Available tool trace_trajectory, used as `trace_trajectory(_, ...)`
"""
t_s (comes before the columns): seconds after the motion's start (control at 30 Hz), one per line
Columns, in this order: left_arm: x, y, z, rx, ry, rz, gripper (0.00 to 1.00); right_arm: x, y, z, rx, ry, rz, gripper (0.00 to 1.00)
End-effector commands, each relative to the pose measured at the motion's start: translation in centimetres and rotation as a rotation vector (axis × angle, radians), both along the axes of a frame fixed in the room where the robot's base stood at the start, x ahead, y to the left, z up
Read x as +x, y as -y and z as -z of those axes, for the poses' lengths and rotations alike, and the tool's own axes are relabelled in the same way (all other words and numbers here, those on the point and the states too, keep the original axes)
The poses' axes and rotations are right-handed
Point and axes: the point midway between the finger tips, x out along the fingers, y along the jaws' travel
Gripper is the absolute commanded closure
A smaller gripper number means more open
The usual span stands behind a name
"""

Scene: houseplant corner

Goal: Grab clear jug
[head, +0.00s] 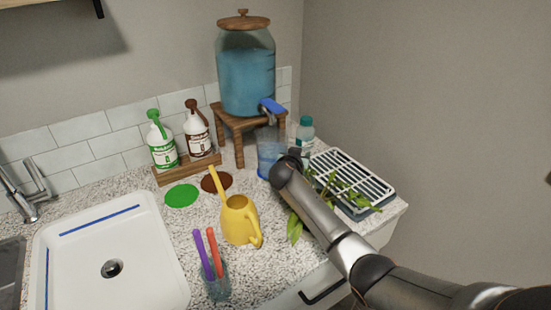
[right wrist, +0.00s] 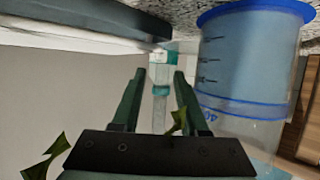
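The clear jug (head: 269,152) stands on the counter below the blue tap of the water dispenser, tinted blue in its lower part. My right gripper (head: 287,158) is just right of it, its fingers mostly hidden by my wrist. In the right wrist view, which is upside down, the jug (right wrist: 248,75) with its blue base rim and markings is to the right of the fingers. There my right gripper (right wrist: 160,73) is open, with the jug outside the fingers. A capped bottle (right wrist: 160,88) shows beyond the gap between them. My left gripper is not in view.
The dispenser (head: 246,75) stands on a wooden stand (head: 240,122). The capped bottle (head: 305,133) is behind my gripper. A slatted rack (head: 352,178) and cut leaves (head: 295,228) lie around my arm. A yellow watering can (head: 240,220) is in front.

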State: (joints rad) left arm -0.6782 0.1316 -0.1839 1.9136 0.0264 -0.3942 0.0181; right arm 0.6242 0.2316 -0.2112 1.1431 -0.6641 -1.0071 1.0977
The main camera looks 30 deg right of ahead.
Motion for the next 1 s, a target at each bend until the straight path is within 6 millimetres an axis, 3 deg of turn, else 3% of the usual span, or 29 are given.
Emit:
trace_trajectory(0.03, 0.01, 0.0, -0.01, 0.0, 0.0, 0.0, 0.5, -0.02, 0.0, 0.01, 0.0, 0.0, 0.0, 0.63)
trace_trajectory(0.37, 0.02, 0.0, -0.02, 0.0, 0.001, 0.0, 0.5, -0.03, -0.02, 0.03, 0.0, 0.0, 0.0, 1.0)
trace_trajectory(1.0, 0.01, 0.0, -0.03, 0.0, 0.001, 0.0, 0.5, -0.03, -0.02, 0.06, 0.001, -0.001, 0.0, 1.0)
